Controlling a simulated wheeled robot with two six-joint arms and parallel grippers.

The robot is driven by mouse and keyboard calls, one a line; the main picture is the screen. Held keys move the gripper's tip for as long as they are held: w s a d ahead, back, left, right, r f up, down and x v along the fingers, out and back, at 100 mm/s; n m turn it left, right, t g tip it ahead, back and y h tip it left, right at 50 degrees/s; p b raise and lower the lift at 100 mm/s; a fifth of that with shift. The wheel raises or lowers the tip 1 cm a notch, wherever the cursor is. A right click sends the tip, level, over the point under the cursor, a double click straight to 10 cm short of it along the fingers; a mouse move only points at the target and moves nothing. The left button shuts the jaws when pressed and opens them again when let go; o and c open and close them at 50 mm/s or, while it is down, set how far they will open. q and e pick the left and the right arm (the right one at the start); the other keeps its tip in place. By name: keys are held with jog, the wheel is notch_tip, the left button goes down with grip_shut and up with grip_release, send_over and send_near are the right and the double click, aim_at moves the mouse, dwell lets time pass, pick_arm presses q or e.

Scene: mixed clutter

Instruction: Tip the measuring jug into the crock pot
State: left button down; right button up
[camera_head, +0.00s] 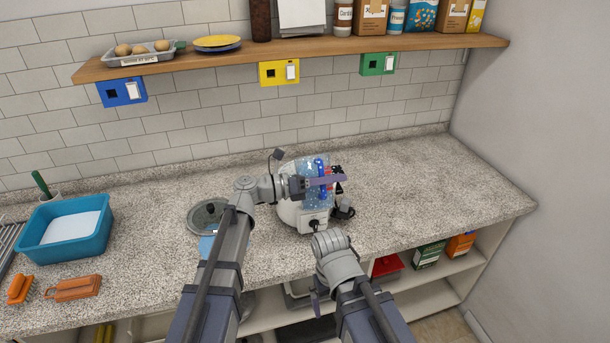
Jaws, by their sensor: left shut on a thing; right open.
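The white crock pot (312,226) stands on the counter, its top largely hidden by my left arm and the jug. The clear bluish measuring jug (306,164) with a blue handle is over the pot. My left gripper (322,181) is shut on the jug at its handle. The jug's exact tilt, and whether anything is in it, I cannot tell. My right gripper (317,287) is open and empty, low in front of the counter's front edge, partly hidden by its own wrist.
A round lid with a dark knob (208,214) lies left of the pot. A teal tub (46,236) and orange things (74,289) are at the left. The counter right of the pot is clear. A loaded wooden shelf (330,50) runs above.

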aim_at(329, 165)
pick_arm(q)
jog(key=shift+w+n, duration=0.15)
jog(key=shift+n, duration=0.15)
jog(key=shift+w+a+f+n, duration=0.1)
jog(key=shift+w+a+n, duration=0.05)
jog(key=shift+w+n, duration=0.4)
dwell(0.6)
jog(key=shift+w+a+r+n+p, duration=0.15)
jog(key=shift+w+r+n+p, duration=0.25)
jog(key=shift+n, duration=0.65)
dwell(1.8)
jog(key=shift+w+a+r+n, duration=0.1)
jog(key=shift+w+r+n, duration=0.05)
jog(key=shift+w+n, duration=0.35)
jog(key=shift+w+a+r+n, duration=0.1)
jog(key=shift+w+n, duration=0.3)
jog(key=shift+n, duration=0.2)
dwell(2.6)
